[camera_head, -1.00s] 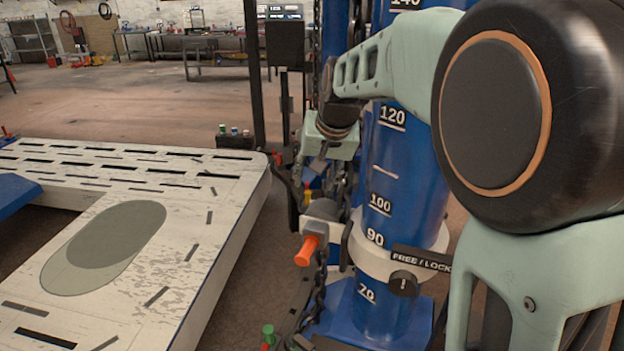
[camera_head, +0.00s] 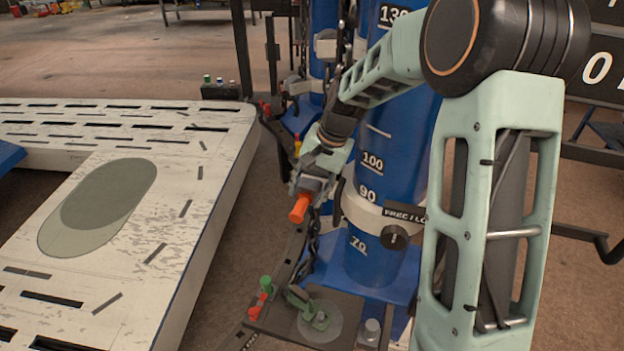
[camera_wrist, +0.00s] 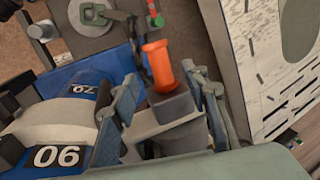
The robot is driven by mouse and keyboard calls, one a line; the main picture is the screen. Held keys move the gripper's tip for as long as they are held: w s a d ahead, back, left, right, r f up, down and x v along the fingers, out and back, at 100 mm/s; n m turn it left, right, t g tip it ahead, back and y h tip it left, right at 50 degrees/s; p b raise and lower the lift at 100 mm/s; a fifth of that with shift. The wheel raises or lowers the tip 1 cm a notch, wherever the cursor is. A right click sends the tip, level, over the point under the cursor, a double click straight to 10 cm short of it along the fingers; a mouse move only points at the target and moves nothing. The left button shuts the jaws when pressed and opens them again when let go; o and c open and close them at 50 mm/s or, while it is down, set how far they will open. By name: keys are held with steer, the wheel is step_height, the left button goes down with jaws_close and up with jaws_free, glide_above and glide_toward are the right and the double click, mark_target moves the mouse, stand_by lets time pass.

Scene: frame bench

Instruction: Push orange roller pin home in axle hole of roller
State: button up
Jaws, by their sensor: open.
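The orange roller pin (camera_head: 299,209) sticks out of a grey roller block beside the blue column. In the wrist view the pin (camera_wrist: 158,64) protrudes from the far end of the grey block (camera_wrist: 168,122), with its outer end pointing away from my gripper. How deep it sits in the axle hole is hidden. My gripper (camera_wrist: 165,100) is open. Its two fingers lie on either side of the block; I cannot tell whether they touch it. In the head view my gripper (camera_head: 312,182) is right at the block, just above the pin.
The blue column (camera_head: 385,180) with height marks stands close to the right of my gripper. A chain (camera_head: 313,240) hangs beside the pin. A white slotted table (camera_head: 150,260) is at left. Below is a dark plate (camera_head: 345,338) with a green clamp (camera_head: 308,306).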

mark_target(302, 205)
steer(key=x, duration=0.6)
steer(key=shift+c, duration=0.2)
jaws_close()
